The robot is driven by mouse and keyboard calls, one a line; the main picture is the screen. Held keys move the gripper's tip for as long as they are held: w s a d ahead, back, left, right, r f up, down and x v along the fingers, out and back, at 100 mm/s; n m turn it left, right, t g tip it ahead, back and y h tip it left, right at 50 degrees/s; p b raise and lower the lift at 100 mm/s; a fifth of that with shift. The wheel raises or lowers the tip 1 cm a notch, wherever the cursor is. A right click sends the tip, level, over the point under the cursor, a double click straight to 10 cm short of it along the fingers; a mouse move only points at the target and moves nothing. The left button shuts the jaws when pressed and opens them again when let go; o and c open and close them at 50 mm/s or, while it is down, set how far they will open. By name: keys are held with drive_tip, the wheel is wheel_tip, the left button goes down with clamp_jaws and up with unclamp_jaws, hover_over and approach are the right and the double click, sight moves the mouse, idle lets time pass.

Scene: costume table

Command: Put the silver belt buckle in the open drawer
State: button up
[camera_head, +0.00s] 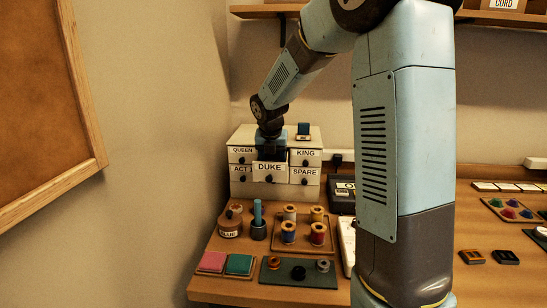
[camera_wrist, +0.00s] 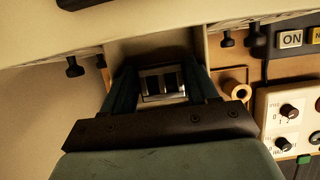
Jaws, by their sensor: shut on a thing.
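The silver belt buckle (camera_wrist: 148,86), a small pale metal frame with dark openings, shows between my fingertips in the wrist view. My gripper (camera_wrist: 162,88) is shut on it. In the head view, my gripper (camera_head: 271,150) points down at the small white cabinet, behind the front of the DUKE drawer (camera_head: 269,167), which stands out from the others. In the wrist view, the fingers lie between pale drawer walls (camera_wrist: 200,45). The buckle's height above the drawer floor is hard to tell. The buckle is hidden in the head view.
The QUEEN, KING, ACT and SPARE drawers (camera_head: 304,177) look shut. A small dark-and-blue item (camera_head: 303,129) stands on the cabinet top. Two buckle-like pieces (camera_head: 506,257) lie at right.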

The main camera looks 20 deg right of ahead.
drive_tip(key=shift+f, duration=0.25)
drive_tip(key=o, duration=0.8)
drive_tip(key=shift+r, duration=0.1)
